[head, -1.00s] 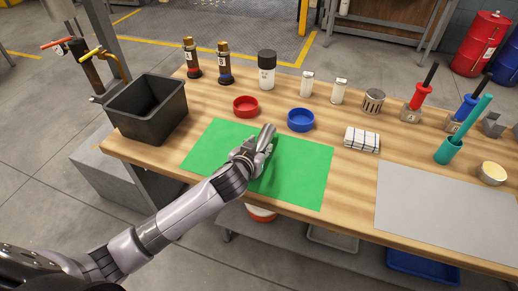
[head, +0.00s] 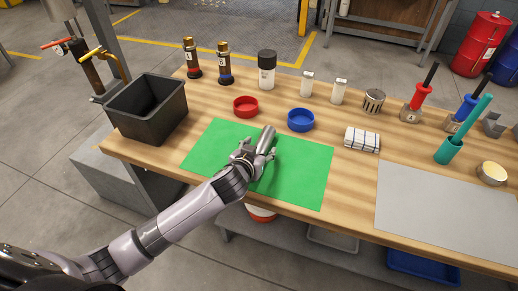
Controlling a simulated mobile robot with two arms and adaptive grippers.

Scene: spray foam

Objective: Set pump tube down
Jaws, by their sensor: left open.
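My left gripper (head: 262,154) is low over the green mat (head: 305,180), near its middle, with its fingers apart. A short grey cylinder-like shape shows at the fingertips; I cannot tell whether it is the pump tube lying on the mat or part of my gripper. The gripper and arm hide the mat beneath them. No other thing is clearly the pump tube. My right gripper is out of view.
A black bin (head: 150,108) stands at the left. A red dish (head: 246,106) and a blue dish (head: 301,120) sit behind the mat. A folded cloth (head: 362,140), a teal holder (head: 449,151) and a grey mat (head: 440,205) are to the right.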

